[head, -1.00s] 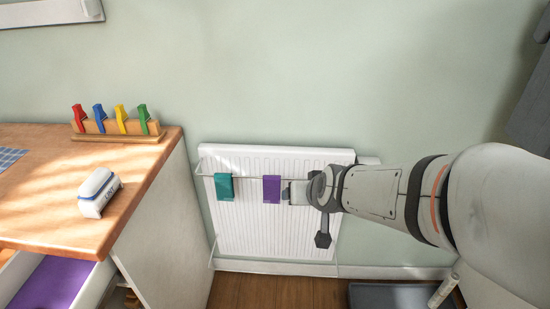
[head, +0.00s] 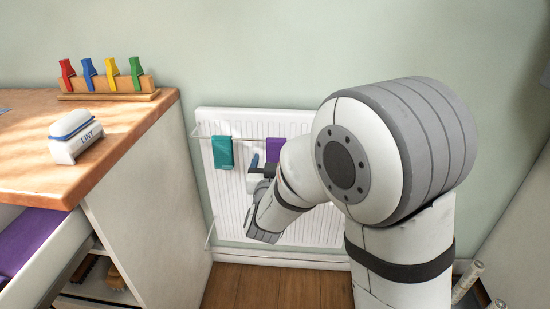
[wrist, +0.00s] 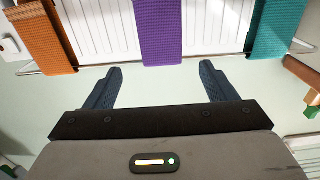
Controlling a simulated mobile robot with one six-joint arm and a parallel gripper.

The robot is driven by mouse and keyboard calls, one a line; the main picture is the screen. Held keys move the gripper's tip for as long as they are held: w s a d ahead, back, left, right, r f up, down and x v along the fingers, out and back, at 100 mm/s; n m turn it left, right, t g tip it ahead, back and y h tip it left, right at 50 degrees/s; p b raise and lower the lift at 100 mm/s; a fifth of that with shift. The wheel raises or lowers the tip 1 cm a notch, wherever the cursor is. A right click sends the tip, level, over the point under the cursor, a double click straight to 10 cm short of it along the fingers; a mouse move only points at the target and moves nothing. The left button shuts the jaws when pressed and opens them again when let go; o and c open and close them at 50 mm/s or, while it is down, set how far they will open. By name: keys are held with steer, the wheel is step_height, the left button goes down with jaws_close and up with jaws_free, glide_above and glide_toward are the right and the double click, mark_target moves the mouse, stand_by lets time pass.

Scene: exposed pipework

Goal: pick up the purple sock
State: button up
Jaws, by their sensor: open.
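The purple sock (head: 273,149) hangs over the rail on the front of the white radiator, partly covered by my arm in the head view. In the wrist view the purple sock (wrist: 163,32) hangs at top centre, beyond the fingertips and lined up with the gap between them. My gripper (wrist: 160,78) is open and empty, with its two dark blue fingers spread apart. In the head view my gripper (head: 261,165) is at the radiator, just left of and below the purple sock. The fingers do not appear to touch it.
A teal sock (head: 222,152) and an orange sock (wrist: 46,38) hang on the same rail (wrist: 210,57), either side of the purple one. The wooden counter (head: 140,117) with a lint box (head: 76,137) and peg rack (head: 108,84) stands left, above an open drawer.

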mark_target(276, 147)
steer(key=w+b, duration=0.1)
steer(key=w, duration=0.4)
steer(key=shift+r, duration=0.1)
steer(key=shift+c, duration=0.5)
